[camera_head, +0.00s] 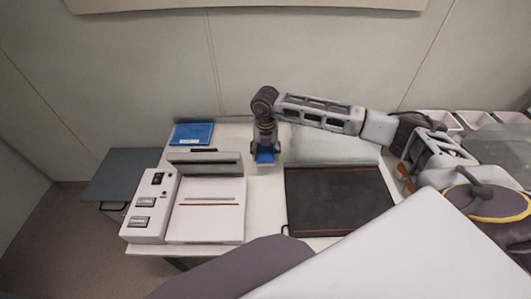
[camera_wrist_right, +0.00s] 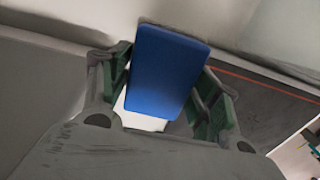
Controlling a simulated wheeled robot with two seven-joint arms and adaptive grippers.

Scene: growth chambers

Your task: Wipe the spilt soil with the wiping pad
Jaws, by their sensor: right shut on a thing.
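The wiping pad (camera_wrist_right: 168,70) is a blue rectangular block held between the fingers of my right gripper (camera_wrist_right: 165,95) in the right wrist view. In the head view my right gripper (camera_head: 265,148) points down over the white table, with the blue pad (camera_head: 265,156) at its tips. It is between the white device and the black mat, near the mat's back left corner. I cannot tell whether the pad touches the table. I cannot make out any spilt soil in either view. My left gripper does not show.
A white device (camera_head: 214,228) with a grey bar and a control panel (camera_head: 147,205) stands on the left of the table. A blue flat item (camera_head: 193,134) lies behind it. A black mat (camera_head: 338,200) lies to the right. White bins (camera_head: 480,119) stand at the far right.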

